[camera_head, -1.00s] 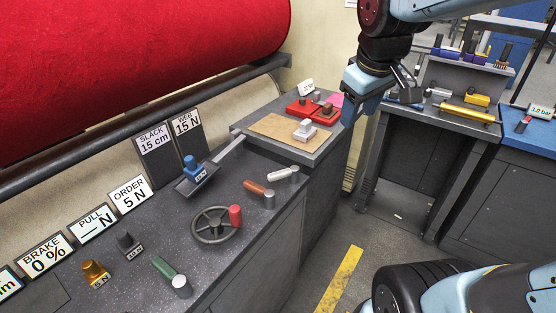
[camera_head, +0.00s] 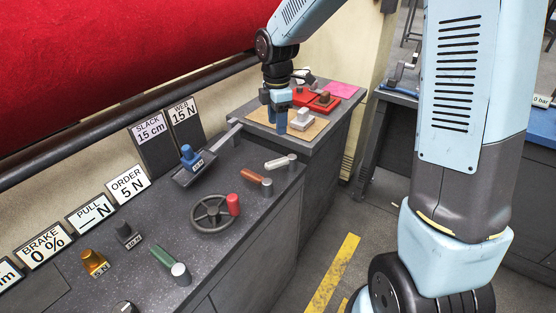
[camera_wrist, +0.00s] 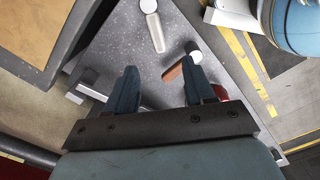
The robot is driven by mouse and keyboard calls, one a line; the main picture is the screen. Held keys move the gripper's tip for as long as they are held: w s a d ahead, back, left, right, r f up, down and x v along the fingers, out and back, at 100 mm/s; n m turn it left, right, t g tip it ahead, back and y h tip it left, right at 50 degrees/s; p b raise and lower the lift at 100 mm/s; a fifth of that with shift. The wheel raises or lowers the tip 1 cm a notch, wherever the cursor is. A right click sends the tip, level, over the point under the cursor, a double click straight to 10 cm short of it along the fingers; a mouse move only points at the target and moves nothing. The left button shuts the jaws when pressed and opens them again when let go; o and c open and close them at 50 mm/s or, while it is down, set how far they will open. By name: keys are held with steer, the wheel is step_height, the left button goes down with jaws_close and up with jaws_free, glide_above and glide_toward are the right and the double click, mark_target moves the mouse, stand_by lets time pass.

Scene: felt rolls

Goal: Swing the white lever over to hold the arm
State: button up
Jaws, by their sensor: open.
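The white lever (camera_head: 277,164) lies on the dark console, with its grey round pivot at its right end in the head view. It shows near the top middle of the wrist view (camera_wrist: 156,32), ahead of my fingers. A grey bar (camera_head: 228,136) runs from the blue-knobbed tray (camera_head: 188,171) toward the raised pad; I cannot tell whether it is the arm named in the task.
A brown lever (camera_head: 251,177), a green lever (camera_head: 162,255) and a handwheel with a red knob (camera_head: 211,214) stand on the console. A tan pad (camera_head: 261,118) bears a white-grey block (camera_head: 301,120). Red trays (camera_head: 325,104) sit behind it. Signs line the back.

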mark_target(274, 162)
steer(key=shift+n, duration=0.4)
steer(key=f, duration=1)
steer(key=a+f, duration=0.1)
steer(key=f, duration=0.4)
steer(key=shift+w, duration=0.25)
steer(key=shift+c, duration=0.5)
jaws_close()
